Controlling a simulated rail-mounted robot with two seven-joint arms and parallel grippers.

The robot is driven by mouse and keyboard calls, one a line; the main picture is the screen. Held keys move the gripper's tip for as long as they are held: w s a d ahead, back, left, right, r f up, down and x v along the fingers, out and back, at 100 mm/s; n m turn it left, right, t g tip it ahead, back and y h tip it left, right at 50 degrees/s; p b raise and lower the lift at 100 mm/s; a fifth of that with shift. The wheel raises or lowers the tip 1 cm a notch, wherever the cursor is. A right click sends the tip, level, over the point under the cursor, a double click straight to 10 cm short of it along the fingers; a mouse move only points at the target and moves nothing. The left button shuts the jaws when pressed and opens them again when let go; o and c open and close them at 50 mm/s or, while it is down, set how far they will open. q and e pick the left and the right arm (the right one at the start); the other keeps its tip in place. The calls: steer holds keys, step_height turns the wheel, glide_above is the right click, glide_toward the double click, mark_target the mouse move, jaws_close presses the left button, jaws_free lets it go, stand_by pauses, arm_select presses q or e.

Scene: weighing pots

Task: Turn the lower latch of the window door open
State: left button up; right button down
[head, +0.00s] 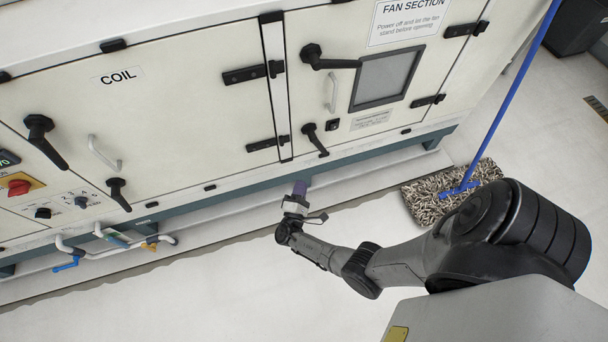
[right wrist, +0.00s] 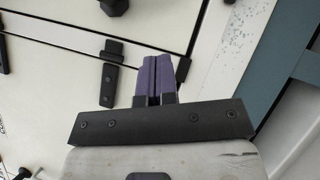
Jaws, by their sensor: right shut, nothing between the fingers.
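The window door (head: 345,100) is the pale fan section panel with a grey window (head: 384,78). Its lower latch (head: 315,139) is a black lever on a round hub, slanting down to the right near the door's bottom edge. Its upper latch (head: 328,60) is a similar black lever, lying roughly level. My right gripper (head: 299,188) has purple fingers and is below the lower latch in the head view, apart from it. In the right wrist view its fingers (right wrist: 153,78) are together and empty. A dark part behind them there is mostly hidden. My left gripper is out of view.
A black hinge (head: 268,143) lies left of the lower latch. The coil door (head: 170,95) carries its own black levers. A mop (head: 450,193) with a blue handle stands on the floor at the right. White pipes (head: 115,240) run low at the left.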

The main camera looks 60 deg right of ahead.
mark_target(318, 141)
steer(key=s+r+x, duration=0.1)
steer(key=s+x, duration=0.1)
steer(key=x, duration=0.9)
steer(key=shift+s+d, duration=0.2)
steer(key=shift+d, duration=0.25)
steer(key=shift+s, duration=0.1)
